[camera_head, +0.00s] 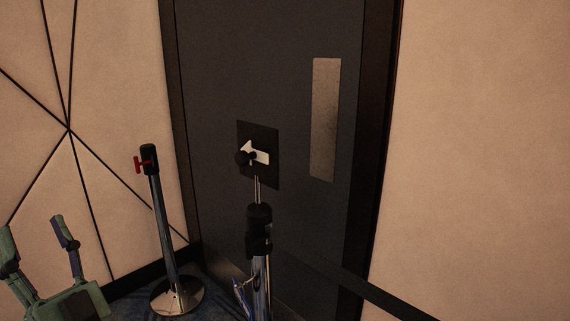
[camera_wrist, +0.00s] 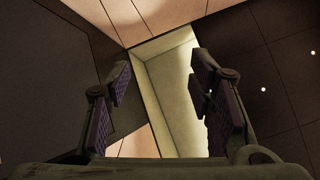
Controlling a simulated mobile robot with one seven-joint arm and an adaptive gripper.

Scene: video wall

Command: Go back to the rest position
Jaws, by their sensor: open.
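My gripper (camera_head: 38,262) is at the lower left of the head view, green with purple pads. Its two fingers stand apart and point upward, with nothing between them. In the wrist view my gripper (camera_wrist: 155,100) is also open and empty, its fingers spread to either side. Beyond the fingers are a pale lit recess and dark panels, apart from the gripper.
A chrome post (camera_head: 165,235) with a black top and red clip stands right of my gripper. Another post (camera_head: 259,235) stands before a dark door (camera_head: 215,70) with a pale plate (camera_head: 325,120). A beige panelled wall (camera_head: 100,90) is behind my gripper.

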